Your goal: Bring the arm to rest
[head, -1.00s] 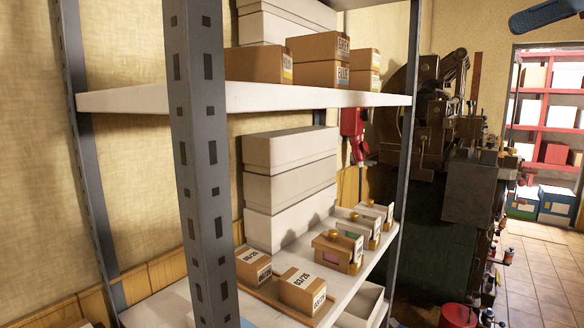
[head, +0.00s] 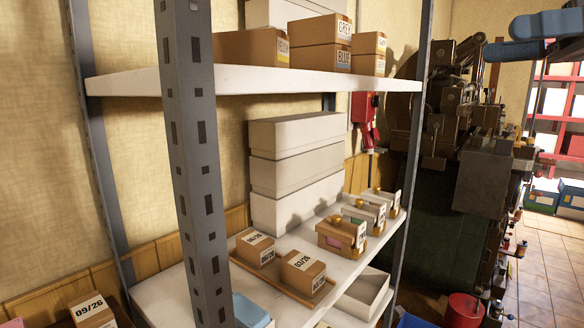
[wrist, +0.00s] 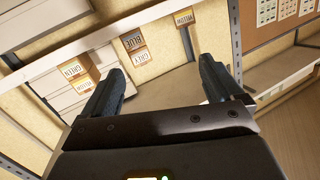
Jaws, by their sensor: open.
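My gripper (wrist: 160,85) shows in the wrist view with its two dark fingers spread wide and nothing between them. Beyond the fingers are a shelf with small labelled cartons, among them ones reading BLUE (wrist: 133,41) and GREY (wrist: 139,60). In the head view a blue part of my arm (head: 535,35) reaches in at the top right corner.
A metal shelf rack with a grey post (head: 193,170) stands close in front. Its upper shelf (head: 250,80) bears brown cartons; the lower one holds white boxes (head: 295,175) and dated cartons (head: 303,272). A dark machine (head: 460,170) stands right. Tiled floor (head: 555,260) is open at far right.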

